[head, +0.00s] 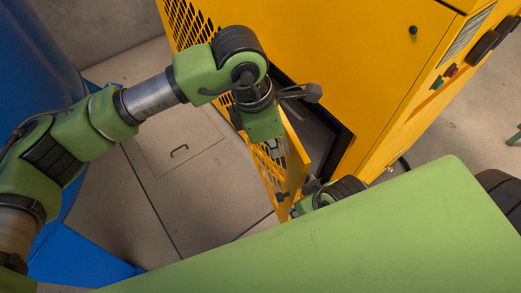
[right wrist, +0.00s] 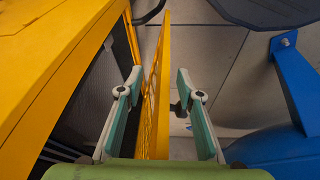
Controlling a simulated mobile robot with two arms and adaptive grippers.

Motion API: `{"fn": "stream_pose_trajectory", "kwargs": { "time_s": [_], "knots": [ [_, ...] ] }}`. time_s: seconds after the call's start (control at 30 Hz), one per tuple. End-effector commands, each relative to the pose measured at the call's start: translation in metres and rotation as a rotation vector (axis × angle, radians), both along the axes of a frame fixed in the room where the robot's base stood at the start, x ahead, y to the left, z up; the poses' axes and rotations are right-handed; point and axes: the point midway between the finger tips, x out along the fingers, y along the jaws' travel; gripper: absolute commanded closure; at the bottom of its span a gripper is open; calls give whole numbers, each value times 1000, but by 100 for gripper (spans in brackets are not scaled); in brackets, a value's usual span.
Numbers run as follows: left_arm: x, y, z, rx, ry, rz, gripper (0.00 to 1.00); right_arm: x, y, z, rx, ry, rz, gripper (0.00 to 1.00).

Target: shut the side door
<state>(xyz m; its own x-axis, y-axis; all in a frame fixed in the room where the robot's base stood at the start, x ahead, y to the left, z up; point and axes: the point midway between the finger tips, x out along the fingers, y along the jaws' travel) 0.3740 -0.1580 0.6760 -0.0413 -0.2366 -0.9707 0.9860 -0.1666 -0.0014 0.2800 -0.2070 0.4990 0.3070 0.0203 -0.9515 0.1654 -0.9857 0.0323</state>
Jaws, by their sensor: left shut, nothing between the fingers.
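The side door (head: 295,165) is a thin yellow panel with a mesh section, standing open from the yellow cabinet (head: 345,50). A dark opening (head: 318,135) shows behind it. My left gripper (head: 276,150) is shut and empty, over the door's mesh side; whether it touches the door is unclear. In the right wrist view the door (right wrist: 155,120) stands edge-on between the fingers of my right gripper (right wrist: 158,85). Those fingers are spread, one on each side of the panel, with gaps. In the head view my right gripper is mostly hidden behind green parts of my body.
A blue tank (head: 45,65) stands at the left on a blue base (head: 90,255). The floor (head: 200,185) between tank and cabinet is clear, with a hatch and small handle (head: 179,151).

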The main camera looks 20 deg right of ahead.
Motion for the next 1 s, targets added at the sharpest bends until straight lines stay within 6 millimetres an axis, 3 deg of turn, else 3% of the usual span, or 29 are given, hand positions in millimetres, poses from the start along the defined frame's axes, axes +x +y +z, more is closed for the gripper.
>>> {"fn": "stream_pose_trajectory", "kwargs": {
  "time_s": [0.23,0.77,1.0],
  "knots": [
    [-2,-21,0,0,-3,52,100,0,1,-5,2,-2,-1,67],
    [-2,-23,2,0,-3,60,100,1,1,-5,2,-4,0,67],
    [0,-16,33,-2,-6,60,100,1,1,-5,1,-3,0,67]
  ]
}}
